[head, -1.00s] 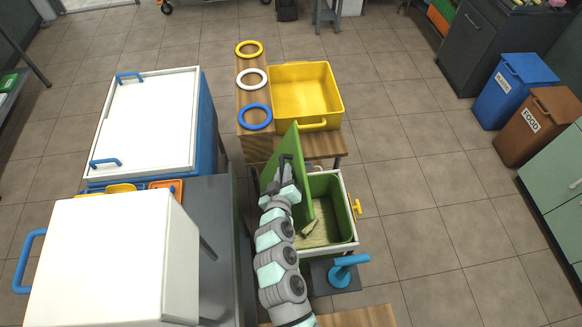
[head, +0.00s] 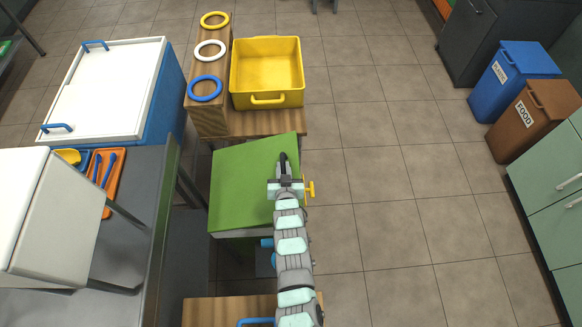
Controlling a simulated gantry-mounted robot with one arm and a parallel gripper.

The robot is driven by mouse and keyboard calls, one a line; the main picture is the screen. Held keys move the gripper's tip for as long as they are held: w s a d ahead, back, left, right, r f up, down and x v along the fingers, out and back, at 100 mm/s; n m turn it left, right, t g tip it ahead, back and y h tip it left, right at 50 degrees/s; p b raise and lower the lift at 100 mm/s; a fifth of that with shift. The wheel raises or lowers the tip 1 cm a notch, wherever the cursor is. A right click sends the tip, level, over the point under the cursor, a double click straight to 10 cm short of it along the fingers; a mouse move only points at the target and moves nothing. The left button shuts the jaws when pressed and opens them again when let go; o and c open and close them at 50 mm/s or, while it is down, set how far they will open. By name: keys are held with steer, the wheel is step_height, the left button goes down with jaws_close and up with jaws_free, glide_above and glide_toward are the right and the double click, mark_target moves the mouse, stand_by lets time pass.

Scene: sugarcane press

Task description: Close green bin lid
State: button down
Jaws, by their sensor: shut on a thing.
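The green lid (head: 243,185) now lies over the top of the green bin and hides its inside. A pale strip of the bin (head: 243,234) shows below the lid's front edge. The lid looks nearly flat; I cannot tell whether it is flush with the rim. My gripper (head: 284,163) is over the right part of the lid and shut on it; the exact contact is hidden. A yellow valve handle (head: 310,188) sticks out to the right of the bin, beside my wrist.
A yellow crate (head: 267,99) stands behind the bin, with blue (head: 191,90), white and yellow rings on a wooden block to its left. A grey counter (head: 135,230) and a blue-and-white chest (head: 110,85) are at left.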

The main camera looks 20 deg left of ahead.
steer(key=shift+w+d+f+b, duration=0.1)
steer(key=shift+d+f+b, duration=0.2)
steer(key=shift+f, duration=0.3)
steer(key=shift+w+d+f+b, duration=0.15)
steer(key=shift+f+b, duration=0.25)
steer(key=shift+f, duration=0.2)
steer(key=shift+s, duration=0.1)
steer(key=c, duration=1.4)
jaws_free()
steer(key=shift+o, duration=0.2)
steer(key=shift+r, duration=0.1)
step_height(320, 180, up, 20)
steer(key=p, duration=0.1)
steer(key=shift+c, duration=0.2)
